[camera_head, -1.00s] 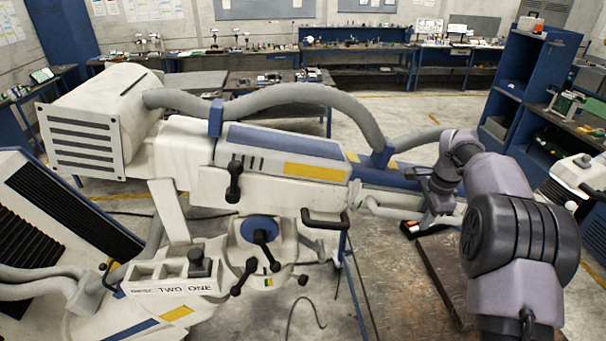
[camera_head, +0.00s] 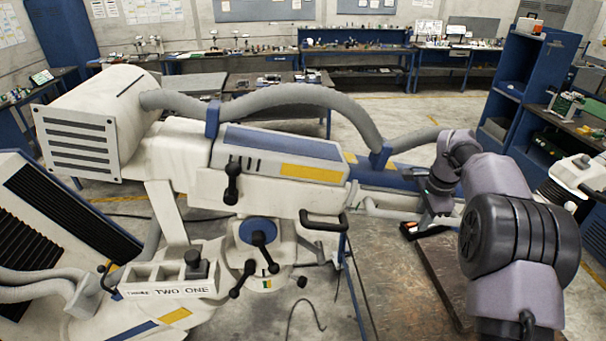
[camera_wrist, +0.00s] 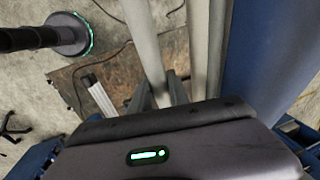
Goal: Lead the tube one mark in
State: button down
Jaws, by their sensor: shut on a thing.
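The tube (camera_head: 388,211) is a pale, slim bar running along the underside of the big white and blue arm's right end. My gripper (camera_head: 434,212) is at the tube's right end, below the blue section. In the wrist view the pale tube (camera_wrist: 147,45) runs down between my gripper's fingers (camera_wrist: 165,92), and the fingers are shut on it. Their exact contact is partly hidden by my gripper's body. A tray (camera_head: 150,293) at the lower left carries worn lettering that reads TWO and ONE, with a blurred word before them. A dark block (camera_head: 195,264) sits in its right compartment.
A grey hose (camera_head: 290,93) arches over the arm. A black handle (camera_head: 323,219) and black knobs (camera_head: 260,238) jut out below it. A blue shelf (camera_head: 515,90) stands at the right. Open floor lies behind.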

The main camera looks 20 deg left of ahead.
jog(key=shift+s+a+r+b, duration=0.15)
jog(key=shift+s+a, duration=0.05)
jog(key=shift+a, duration=0.25)
jog(key=shift+s+a+r+b, duration=0.15)
jog(key=shift+a, duration=0.3)
jog(key=shift+s+a, duration=0.1)
jog(key=shift+a, duration=0.1)
jog(key=c, duration=1)
grip_release()
jog(key=shift+o, duration=0.4)
jog(key=o, duration=0.5)
jog(key=shift+r, duration=0.1)
